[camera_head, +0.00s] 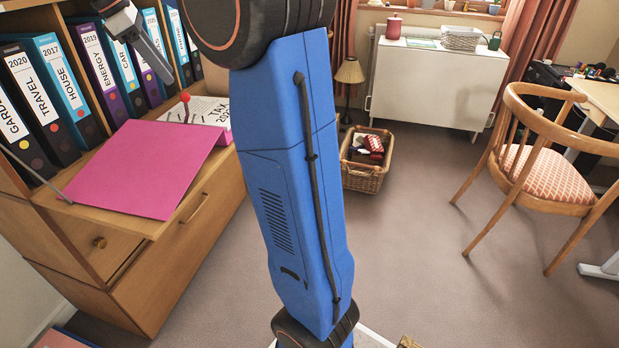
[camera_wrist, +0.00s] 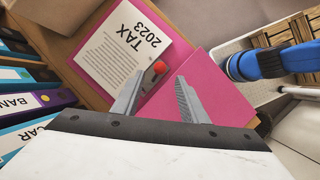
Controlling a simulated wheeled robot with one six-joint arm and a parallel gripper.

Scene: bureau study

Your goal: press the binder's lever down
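A pink binder (camera_head: 140,170) lies open on the lowered wooden flap of the bureau; it also shows in the wrist view (camera_wrist: 215,95). White papers (camera_head: 200,108) headed "TAX 2023" lie in its far half; they also show in the wrist view (camera_wrist: 115,55). The binder's lever (camera_head: 185,97) has a red ball and stands up beside the papers. In the wrist view the lever's red ball (camera_wrist: 160,67) appears between and beyond my fingertips. My gripper (camera_wrist: 160,77) is open and empty, its two grey fingers apart.
Several labelled upright binders (camera_head: 68,75) fill the shelf behind the flap, close to my gripper. A wicker basket (camera_head: 366,160) stands on the floor, with a wooden chair (camera_head: 540,170) to the right. The carpet (camera_head: 430,270) between is clear.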

